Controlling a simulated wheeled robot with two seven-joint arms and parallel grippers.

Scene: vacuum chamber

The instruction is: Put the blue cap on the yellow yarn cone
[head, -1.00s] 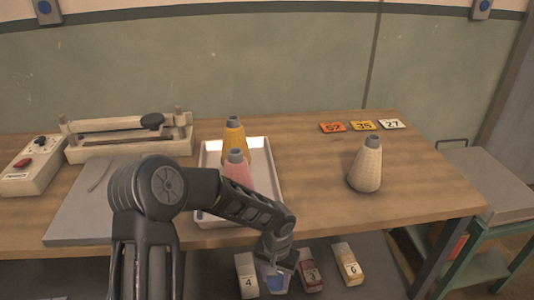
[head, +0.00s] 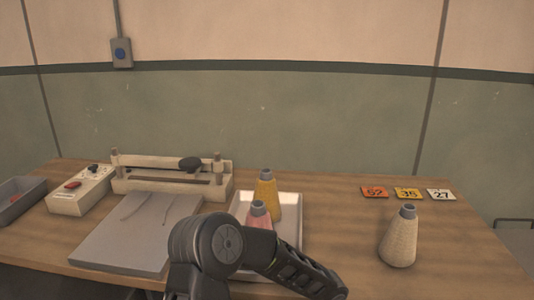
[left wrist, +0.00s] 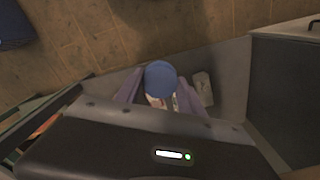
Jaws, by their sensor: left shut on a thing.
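The yellow yarn cone (head: 266,190) stands upright in a white tray (head: 299,235) on the wooden table, with its grey tip bare. A pink yarn cone stands just in front of it and hides part of it. My left gripper (left wrist: 160,90) shows in the left wrist view, shut on the blue cap (left wrist: 160,76), whose rounded blue top faces the camera. In the head view my left arm comes up in front of the tray, and its gripper is below the picture. My right gripper is in neither view.
A cream yarn cone (head: 401,238) stands at the right, with number cards (head: 407,193) behind it. A sealer (head: 172,178), a grey board (head: 135,235), a control box (head: 80,190) and a grey bin (head: 22,197) are at the left. The table between tray and cream cone looks clear.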

